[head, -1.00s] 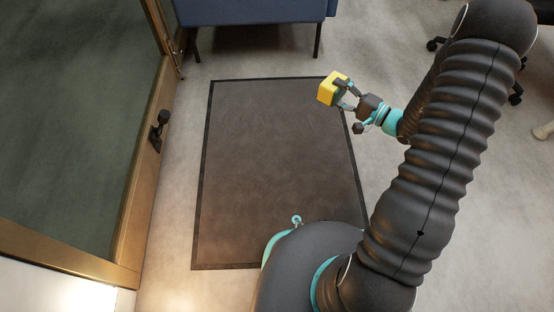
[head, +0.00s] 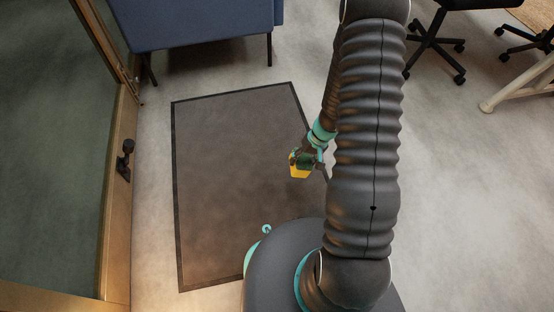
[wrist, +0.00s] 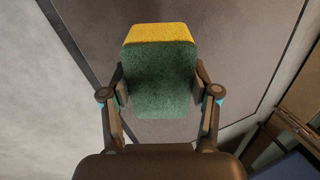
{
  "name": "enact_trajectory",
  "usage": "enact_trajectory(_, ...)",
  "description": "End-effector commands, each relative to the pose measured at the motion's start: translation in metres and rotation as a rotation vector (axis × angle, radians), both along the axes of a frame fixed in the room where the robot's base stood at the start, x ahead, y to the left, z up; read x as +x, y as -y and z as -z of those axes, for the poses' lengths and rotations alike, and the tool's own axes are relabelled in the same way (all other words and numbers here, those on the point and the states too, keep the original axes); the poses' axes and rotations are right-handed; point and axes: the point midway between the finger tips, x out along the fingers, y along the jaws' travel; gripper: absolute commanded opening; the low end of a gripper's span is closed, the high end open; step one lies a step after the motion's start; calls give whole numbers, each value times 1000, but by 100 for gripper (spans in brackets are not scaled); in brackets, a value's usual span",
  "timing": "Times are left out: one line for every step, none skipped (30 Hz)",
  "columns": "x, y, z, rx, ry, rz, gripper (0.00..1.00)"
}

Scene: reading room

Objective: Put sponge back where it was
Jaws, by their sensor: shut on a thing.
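The sponge (head: 299,171) is yellow with a green face. My gripper (head: 306,157) is shut on it, over the right part of the dark floor mat in the head view. In the wrist view the sponge (wrist: 160,78) sits between the two fingers of my gripper (wrist: 160,92), its green face toward the camera and a yellow end at the top. I cannot tell exactly how high it is above the mat.
The dark mat (head: 225,190) has a black border and is otherwise bare. A door with a black handle (head: 125,160) stands at left. A blue sofa (head: 195,22) is at the back. Office chairs (head: 432,45) and a pale table leg (head: 515,92) are at right.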

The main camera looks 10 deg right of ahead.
Motion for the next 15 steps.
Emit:
enact_trajectory(6, 6, 2, -45, -2, -16, 23)
enact_trajectory(9, 10, 4, -69, -4, -23, 23)
enact_trajectory(13, 15, 5, -98, -5, -31, 23)
enact_trajectory(16, 18, 6, -117, -6, -38, 23)
enact_trajectory(19, 21, 7, -136, -6, -45, 23)
enact_trajectory(23, 24, 8, -157, -7, -55, 23)
enact_trajectory(26, 26, 9, -173, -7, -61, 23)
enact_trajectory(30, 29, 9, -188, -6, -69, 23)
enact_trajectory(34, 32, 10, -206, -6, -78, 23)
enact_trajectory(36, 33, 10, -219, -7, -82, 23)
enact_trajectory(39, 35, 11, -231, -6, -90, 23)
enact_trajectory(44, 37, 11, -246, -6, -99, 23)
enact_trajectory(46, 38, 11, -256, -5, -105, 23)
enact_trajectory(49, 39, 11, -265, -5, -110, 23)
enact_trajectory(52, 40, 11, -277, -4, -118, 23)
